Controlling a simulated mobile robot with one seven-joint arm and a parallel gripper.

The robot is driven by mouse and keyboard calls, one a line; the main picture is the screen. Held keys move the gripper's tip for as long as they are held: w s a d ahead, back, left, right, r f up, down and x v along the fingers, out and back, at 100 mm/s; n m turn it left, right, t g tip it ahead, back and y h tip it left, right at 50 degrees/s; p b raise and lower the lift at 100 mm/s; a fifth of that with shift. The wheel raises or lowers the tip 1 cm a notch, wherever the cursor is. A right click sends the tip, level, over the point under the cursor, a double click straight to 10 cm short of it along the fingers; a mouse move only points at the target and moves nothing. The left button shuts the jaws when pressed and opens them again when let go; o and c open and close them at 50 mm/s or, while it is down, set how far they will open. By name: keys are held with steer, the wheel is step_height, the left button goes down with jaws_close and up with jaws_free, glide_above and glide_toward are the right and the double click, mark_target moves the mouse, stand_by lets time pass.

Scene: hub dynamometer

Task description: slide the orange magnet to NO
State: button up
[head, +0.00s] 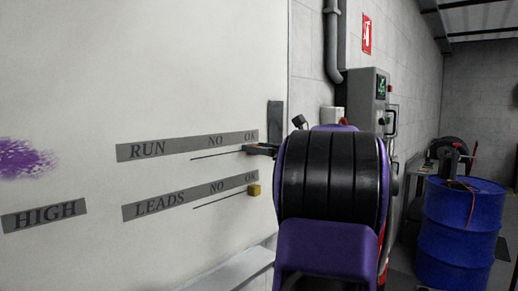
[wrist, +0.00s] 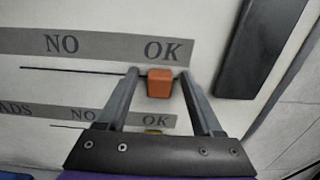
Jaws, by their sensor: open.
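The orange magnet (wrist: 160,84) is a small block on the whiteboard, below the OK label (wrist: 163,50) of the upper RUN strip, at the right end of a thin black line. The NO label (wrist: 62,44) of that strip is to its left; it also shows in the head view (head: 215,139). My gripper (wrist: 159,74) is open, with one finger on each side of the magnet and a small gap visible at each side. In the head view my gripper (head: 261,150) is at the RUN row's OK end, and its fingers hide most of the magnet.
A yellow magnet (head: 254,190) sits below the OK end of the LEADS strip (head: 160,205), just under my gripper. A dark vertical bar (wrist: 252,45) stands right of the RUN strip. The whiteboard left along the RUN line is clear. A blue drum (head: 460,225) stands far right.

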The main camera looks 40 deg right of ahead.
jaws_close()
stand_by(1.4)
